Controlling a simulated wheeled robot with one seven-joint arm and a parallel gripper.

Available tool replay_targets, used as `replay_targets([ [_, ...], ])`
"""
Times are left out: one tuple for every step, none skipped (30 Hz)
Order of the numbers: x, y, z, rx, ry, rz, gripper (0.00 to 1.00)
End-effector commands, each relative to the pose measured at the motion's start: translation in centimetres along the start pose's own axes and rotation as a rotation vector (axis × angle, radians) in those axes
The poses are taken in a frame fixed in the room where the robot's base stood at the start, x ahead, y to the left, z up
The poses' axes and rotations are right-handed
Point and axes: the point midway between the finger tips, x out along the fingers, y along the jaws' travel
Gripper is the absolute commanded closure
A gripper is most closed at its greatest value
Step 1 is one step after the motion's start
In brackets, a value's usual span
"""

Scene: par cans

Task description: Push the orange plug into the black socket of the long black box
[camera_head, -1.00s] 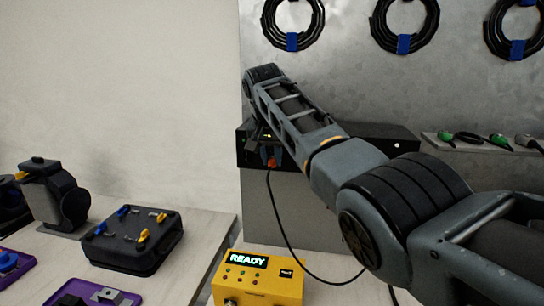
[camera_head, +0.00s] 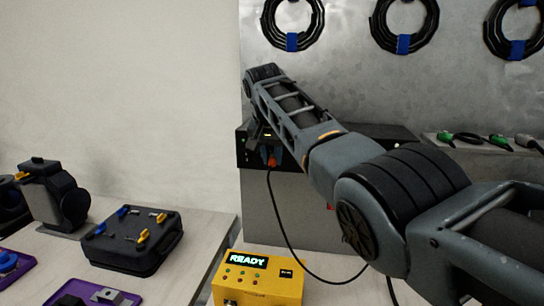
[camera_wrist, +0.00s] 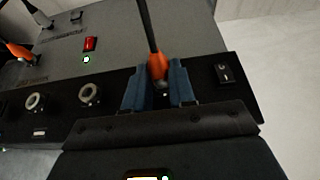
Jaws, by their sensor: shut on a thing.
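The long black box (camera_head: 400,131) is fixed along the grey wall, mostly behind my arm; its face with ring sockets (camera_wrist: 90,93) and a rocker switch (camera_wrist: 224,73) shows in the wrist view. My gripper (camera_wrist: 160,90) is at this face, its two blue fingers shut on the orange plug (camera_wrist: 157,66). The plug also shows in the head view (camera_head: 272,161) at the box's left part, with its black cable hanging down. The plug's front end and the socket in front of it are hidden between the fingers, so I cannot tell how deep it sits.
A yellow box (camera_head: 256,280) with a READY display stands on the table below. A black case (camera_head: 133,238) with blue and yellow latches lies to the left. Cable coils (camera_head: 293,22) hang above.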

Motion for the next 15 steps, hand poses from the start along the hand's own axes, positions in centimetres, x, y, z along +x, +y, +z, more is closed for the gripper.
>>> replay_targets([
  [-0.01, -0.02, -0.09, 0.000, 0.000, 0.000, 1.00],
  [0.02, -0.03, -0.13, 0.000, 0.000, 0.000, 1.00],
  [0.06, -0.03, -0.17, 0.000, 0.000, 0.000, 1.00],
  [0.09, -0.03, -0.21, 0.000, 0.000, 0.000, 1.00],
  [0.11, -0.03, -0.24, 0.000, 0.000, 0.000, 1.00],
  [0.12, -0.04, -0.30, 0.000, 0.001, 0.000, 1.00],
  [0.13, -0.04, -0.35, 0.000, 0.001, 0.000, 1.00],
  [0.13, -0.04, -0.39, 0.000, 0.001, -0.001, 1.00],
  [0.14, -0.04, -0.44, 0.000, 0.001, 0.000, 1.00],
  [0.16, -0.03, -0.47, 0.000, 0.000, 0.000, 1.00],
  [0.18, -0.03, -0.51, 0.000, 0.000, 0.000, 1.00],
  [0.19, -0.04, -0.57, 0.000, 0.000, 0.000, 1.00],
  [0.20, -0.05, -0.60, -0.001, 0.001, -0.001, 1.00],
  [0.22, -0.05, -0.64, -0.001, 0.001, -0.001, 1.00],
  [0.27, -0.05, -0.68, -0.001, 0.001, -0.001, 1.00],
])
